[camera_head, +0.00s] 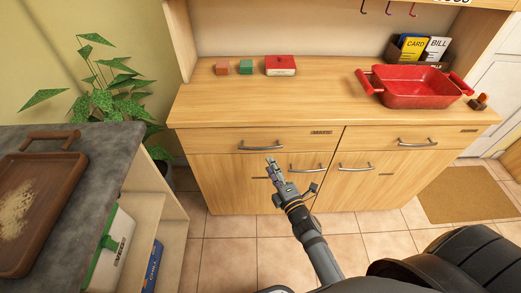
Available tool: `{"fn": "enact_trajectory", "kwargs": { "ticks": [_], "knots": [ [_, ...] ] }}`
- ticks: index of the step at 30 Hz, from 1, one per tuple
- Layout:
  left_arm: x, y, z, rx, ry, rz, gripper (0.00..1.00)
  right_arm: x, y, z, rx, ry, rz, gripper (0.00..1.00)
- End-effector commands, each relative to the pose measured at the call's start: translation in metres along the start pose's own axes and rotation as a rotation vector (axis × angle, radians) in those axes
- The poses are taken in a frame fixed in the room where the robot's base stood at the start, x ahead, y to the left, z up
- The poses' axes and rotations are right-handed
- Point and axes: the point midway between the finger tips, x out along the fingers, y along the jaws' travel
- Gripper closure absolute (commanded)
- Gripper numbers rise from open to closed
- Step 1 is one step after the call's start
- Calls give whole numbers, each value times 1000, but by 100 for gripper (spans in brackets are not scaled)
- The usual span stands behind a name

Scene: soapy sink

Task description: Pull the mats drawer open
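The wooden sideboard has two drawers side by side, both flush with its front. The left drawer (222,143) has a metal bar handle (261,148) and a small label (321,132). The right drawer (375,139) has a similar handle (418,143) and a label (469,131). The lettering is too small to read surely, so I cannot tell which is the mats drawer. My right gripper (271,163) points at the sideboard just below the left drawer's handle; contact is unclear. Its fingers look close together, but their opening is unclear. My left gripper is out of view.
Cupboard doors with handles (308,168) lie below the drawers. A red tray (415,88), a red box (281,66) and small blocks (222,67) stand on top. A grey counter (90,165) with a brown tray (62,180) is at left. Tiled floor (225,250) lies before the sideboard.

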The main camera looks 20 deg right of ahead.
Motion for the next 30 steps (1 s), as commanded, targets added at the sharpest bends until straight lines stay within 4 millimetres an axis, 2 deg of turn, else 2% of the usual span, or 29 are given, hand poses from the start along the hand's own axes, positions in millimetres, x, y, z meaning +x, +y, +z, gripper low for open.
{"fn": "enact_trajectory", "kwargs": {
  "ticks": [9, 13, 18, 25, 30],
  "knots": [
    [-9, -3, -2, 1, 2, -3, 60, 67, 2, 0, 3, -1, 1, 62],
    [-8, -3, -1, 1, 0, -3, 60, 86, 0, 0, 3, -1, 0, 62],
    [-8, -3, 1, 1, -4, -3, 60, 96, 0, 0, 4, -1, -2, 62],
    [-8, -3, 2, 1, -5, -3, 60, 96, 0, 0, 4, -1, -2, 62],
    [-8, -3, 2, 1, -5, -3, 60, 96, 0, 0, 4, -1, -2, 85]
  ]
}}
